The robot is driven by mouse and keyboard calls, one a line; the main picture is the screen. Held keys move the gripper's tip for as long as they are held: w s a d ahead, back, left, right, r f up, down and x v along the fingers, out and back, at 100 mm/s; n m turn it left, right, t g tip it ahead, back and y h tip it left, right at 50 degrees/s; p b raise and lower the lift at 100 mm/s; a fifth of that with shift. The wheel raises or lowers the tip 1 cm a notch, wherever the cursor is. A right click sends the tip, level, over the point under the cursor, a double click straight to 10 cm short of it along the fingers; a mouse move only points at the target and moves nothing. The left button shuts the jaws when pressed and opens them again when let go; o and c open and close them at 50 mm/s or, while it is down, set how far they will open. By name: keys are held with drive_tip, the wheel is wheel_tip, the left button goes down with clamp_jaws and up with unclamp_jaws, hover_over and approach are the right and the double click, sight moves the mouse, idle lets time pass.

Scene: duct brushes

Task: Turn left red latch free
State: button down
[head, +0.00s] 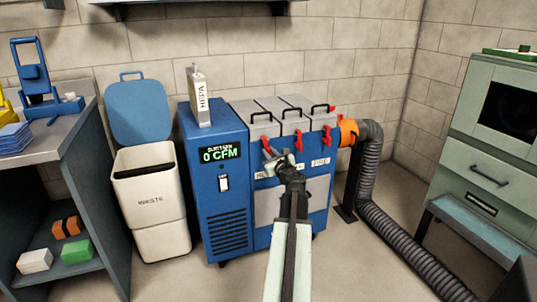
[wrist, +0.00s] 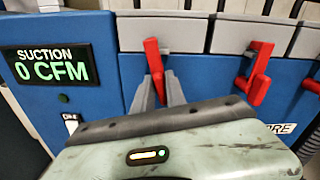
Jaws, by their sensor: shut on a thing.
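The left red latch (wrist: 153,60) is on the front of the blue suction unit, below the leftmost grey lid. In the wrist view its lower end lies between the two grey fingers of my gripper (wrist: 160,95), which is shut on it. The latch stands nearly upright, leaning slightly. In the head view the left latch (head: 265,141) is partly hidden by my gripper (head: 270,152). The middle red latch (wrist: 258,70) is apart from my gripper, to the right; it also shows in the head view (head: 298,139).
The blue unit (head: 226,190) has a display reading 0 CFM (head: 220,153) left of the latch. A HEPA box (head: 199,98) stands on top. A white waste bin (head: 150,200) is at left, a grey hose (head: 370,170) at right.

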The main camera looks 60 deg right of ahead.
drive_tip(key=n, duration=0.3)
drive_tip(key=shift+w+a+n, duration=0.15)
drive_tip(key=shift+w+n, duration=0.05)
drive_tip(key=shift+n, duration=0.2)
drive_tip(key=n, duration=0.3)
drive_tip(key=shift+w+f, duration=0.1)
drive_tip(key=shift+a+f+n+b, duration=0.1)
drive_tip(key=shift+f+n+b, duration=0.1)
drive_tip(key=shift+n, duration=1.85)
drive_tip(key=shift+a+f+n+b, duration=0.1)
drive_tip(key=shift+n+b, duration=0.1)
drive_tip(key=shift+n, duration=1.85)
drive_tip(key=shift+d, duration=0.1)
drive_tip(key=c, duration=1.5)
unclamp_jaws()
